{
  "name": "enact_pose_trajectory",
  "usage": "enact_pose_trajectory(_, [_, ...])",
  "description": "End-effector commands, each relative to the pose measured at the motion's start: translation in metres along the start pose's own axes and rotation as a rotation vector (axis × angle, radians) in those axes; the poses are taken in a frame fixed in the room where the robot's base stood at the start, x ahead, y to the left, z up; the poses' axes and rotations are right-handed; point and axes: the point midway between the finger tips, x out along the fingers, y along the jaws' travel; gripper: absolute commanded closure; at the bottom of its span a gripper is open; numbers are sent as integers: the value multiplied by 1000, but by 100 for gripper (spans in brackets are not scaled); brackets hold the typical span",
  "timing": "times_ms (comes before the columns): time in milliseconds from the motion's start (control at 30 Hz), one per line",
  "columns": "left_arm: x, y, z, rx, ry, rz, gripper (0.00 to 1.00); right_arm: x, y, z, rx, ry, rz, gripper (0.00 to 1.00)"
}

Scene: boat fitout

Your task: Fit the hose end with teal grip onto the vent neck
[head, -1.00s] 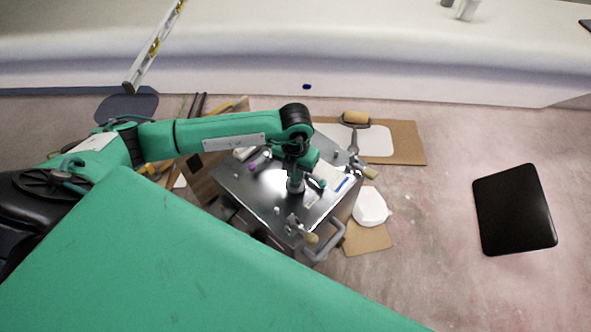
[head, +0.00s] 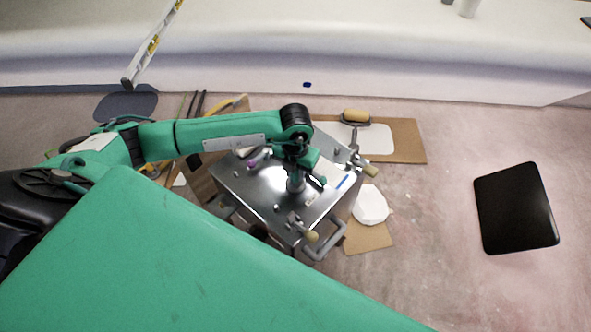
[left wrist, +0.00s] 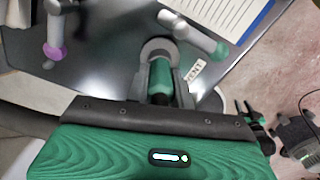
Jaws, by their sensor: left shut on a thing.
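My left gripper (left wrist: 162,88) is shut on the teal grip (left wrist: 161,76) of a hose end, above the dark metal cart top. It also shows from above in the head view (head: 296,180). A round grey ring (left wrist: 156,46), which looks like part of the vent neck, is just beyond the fingertips. The two overlap in the left wrist view, and I cannot tell whether the hose end is seated on the neck. My right gripper is not in view.
A pale tube with a green end (left wrist: 195,34) lies close to the right of the fingers. A pale piece with a purple collar (left wrist: 53,50) is at the left. A lined sheet (left wrist: 231,14) lies beyond. The cart top (head: 262,187) has metal fittings along its edges.

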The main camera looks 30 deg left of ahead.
Motion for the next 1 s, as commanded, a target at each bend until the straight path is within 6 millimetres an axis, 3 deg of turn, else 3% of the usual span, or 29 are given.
enact_pose_trajectory(367, [2, 0, 0, 0, 0, 0, 100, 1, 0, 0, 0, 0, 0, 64])
enact_pose_trajectory(400, [2, 0, 0, 0, 0, 0, 73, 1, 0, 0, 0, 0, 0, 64])
enact_pose_trajectory(500, [2, 0, 0, 0, 0, 0, 54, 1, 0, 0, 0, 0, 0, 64])
enact_pose_trajectory(700, [2, 0, 0, 0, 0, 0, 52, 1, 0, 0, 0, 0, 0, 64])
enact_pose_trajectory(733, [2, 0, 0, 0, 0, 0, 50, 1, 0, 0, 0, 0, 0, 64])
enact_pose_trajectory(867, [2, 0, 0, 0, 0, 0, 26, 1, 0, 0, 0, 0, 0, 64])
enact_pose_trajectory(1000, [2, 0, 0, 0, 0, 0, 26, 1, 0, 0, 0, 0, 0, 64])
